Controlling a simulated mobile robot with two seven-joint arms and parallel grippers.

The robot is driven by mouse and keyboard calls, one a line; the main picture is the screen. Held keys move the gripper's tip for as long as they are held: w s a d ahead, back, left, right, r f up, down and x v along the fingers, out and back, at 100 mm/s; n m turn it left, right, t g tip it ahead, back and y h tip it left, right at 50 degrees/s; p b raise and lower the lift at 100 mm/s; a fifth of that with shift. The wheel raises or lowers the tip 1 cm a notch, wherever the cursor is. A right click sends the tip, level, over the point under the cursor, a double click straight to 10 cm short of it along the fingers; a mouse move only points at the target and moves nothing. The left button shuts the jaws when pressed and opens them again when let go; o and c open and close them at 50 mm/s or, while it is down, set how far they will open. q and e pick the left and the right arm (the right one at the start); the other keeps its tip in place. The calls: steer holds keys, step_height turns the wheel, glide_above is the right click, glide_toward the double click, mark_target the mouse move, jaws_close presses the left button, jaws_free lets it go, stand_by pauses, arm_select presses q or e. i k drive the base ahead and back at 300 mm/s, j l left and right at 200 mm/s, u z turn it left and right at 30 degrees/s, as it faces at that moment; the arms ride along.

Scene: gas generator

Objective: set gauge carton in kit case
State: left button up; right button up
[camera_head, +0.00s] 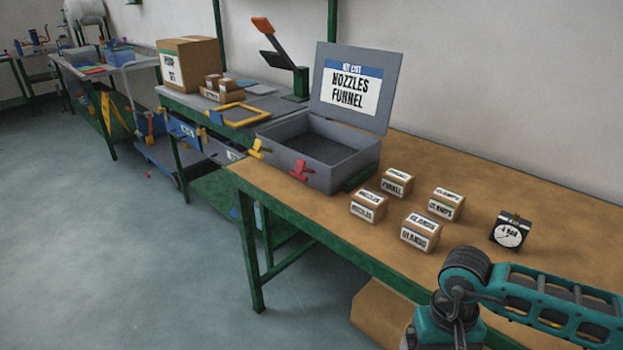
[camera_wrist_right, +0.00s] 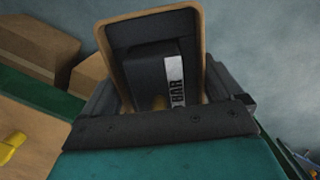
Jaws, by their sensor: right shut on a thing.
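The grey kit case (camera_head: 290,160) stands open on the wooden table; its raised lid (camera_head: 357,85) carries a list reading "NOZZLES FUNNEL". Its visible inside looks empty. My right gripper (camera_wrist_right: 165,105) is shut on a brown-edged carton (camera_wrist_right: 203,45) with a dark inner face and a white strip reading "BAR". In the head view my right arm bends down at lower right, and its gripper and the held carton are not visible there. A black gauge block marked "4 BAR" (camera_head: 510,231) stands on the table at right. My left gripper is not in view.
Labelled small cartons stand right of the case: nozzles (camera_head: 368,206), funnel (camera_head: 397,182) and glands (camera_head: 420,232), with another (camera_head: 445,204) behind. A red latch (camera_head: 301,171) and a yellow latch (camera_head: 258,149) stick out at the case's front. Bare tabletop (camera_head: 560,205) lies at far right.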

mark_target(334, 162)
steer(key=i+j, duration=0.2)
steer(key=j, duration=0.15)
steer(key=i+j+z, duration=0.1)
steer(key=j, duration=0.2)
steer(key=i+j, duration=0.2)
steer(key=j, duration=0.15)
steer(key=i+j, duration=0.2)
steer(key=j, duration=0.15)
steer(key=i+j+z, duration=0.1)
steer(key=j, duration=0.25)
steer(key=i+j, duration=0.2)
steer(key=j, duration=0.15)
steer(key=i+j+z, duration=0.1)
steer(key=j, duration=0.3)
steer(key=i+l, duration=0.05)
